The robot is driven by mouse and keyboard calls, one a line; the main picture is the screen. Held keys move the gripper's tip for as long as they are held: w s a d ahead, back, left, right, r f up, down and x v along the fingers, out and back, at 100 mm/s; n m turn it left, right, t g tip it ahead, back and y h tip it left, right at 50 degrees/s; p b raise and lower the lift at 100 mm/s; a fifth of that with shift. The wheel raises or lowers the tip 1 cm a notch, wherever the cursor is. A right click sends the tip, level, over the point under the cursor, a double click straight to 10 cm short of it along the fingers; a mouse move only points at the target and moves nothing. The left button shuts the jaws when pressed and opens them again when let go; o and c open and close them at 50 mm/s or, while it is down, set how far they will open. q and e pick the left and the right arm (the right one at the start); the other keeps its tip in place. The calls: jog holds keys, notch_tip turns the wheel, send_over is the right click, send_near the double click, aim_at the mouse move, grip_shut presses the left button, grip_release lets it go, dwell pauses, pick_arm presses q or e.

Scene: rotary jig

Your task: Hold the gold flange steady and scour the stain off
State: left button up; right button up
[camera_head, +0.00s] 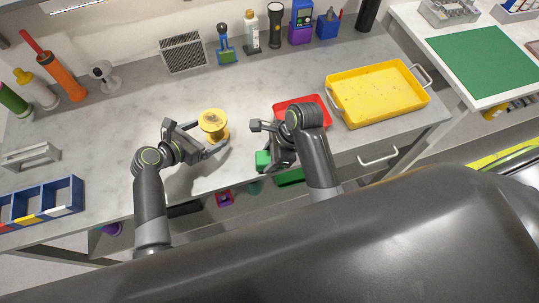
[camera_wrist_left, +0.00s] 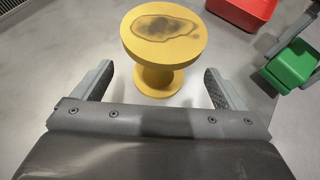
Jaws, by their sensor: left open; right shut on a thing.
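The gold flange (camera_head: 212,122) stands upright on the grey table, a round disc on a narrower stem. In the left wrist view the flange (camera_wrist_left: 163,38) has a dark brown stain (camera_wrist_left: 161,28) on its top face. My left gripper (camera_head: 192,136) is open just in front of the flange, its fingers on either side and short of the stem, not touching it. My right gripper (camera_head: 262,144) is to the right of the flange, shut on a green block-shaped thing (camera_head: 263,159), which also shows in the left wrist view (camera_wrist_left: 293,62).
A red tray (camera_head: 284,105) lies behind my right gripper. A yellow tray (camera_head: 375,93) stands at the right. Several bottles and tools line the back edge. A blue divided bin (camera_head: 62,192) is at the front left.

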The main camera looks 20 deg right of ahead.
aim_at(215, 137)
pick_arm(q)
jog(key=shift+b+x, duration=0.35)
jog(key=shift+x, duration=1.5)
jog(key=c, duration=1.7)
